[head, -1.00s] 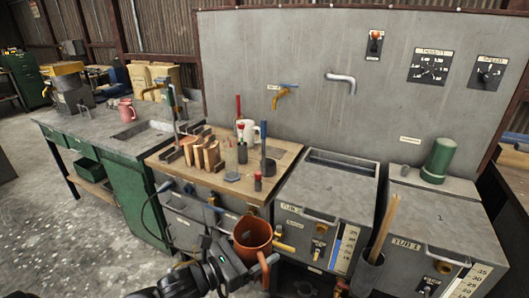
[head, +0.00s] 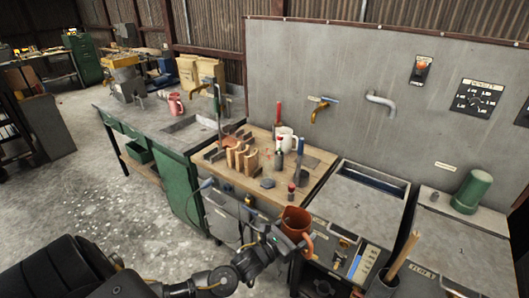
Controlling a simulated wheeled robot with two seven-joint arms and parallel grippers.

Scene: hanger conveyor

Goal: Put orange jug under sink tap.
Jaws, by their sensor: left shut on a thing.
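The orange jug (head: 295,222) is upright and held by my left gripper (head: 277,240) in front of the wooden-topped bench. The gripper is shut on it, with the jug's handle on the right. The sink (head: 190,133) is a shallow basin in the grey counter at the left, well away from the jug. My right gripper is out of view.
The wooden bench top (head: 318,160) between jug and sink bears wooden blocks (head: 240,156), a white mug (head: 286,138) and upright tools. A pink jug (head: 175,104) stands on the counter behind the sink. Tank units (head: 365,205) are at right. The concrete floor (head: 80,185) at left is open.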

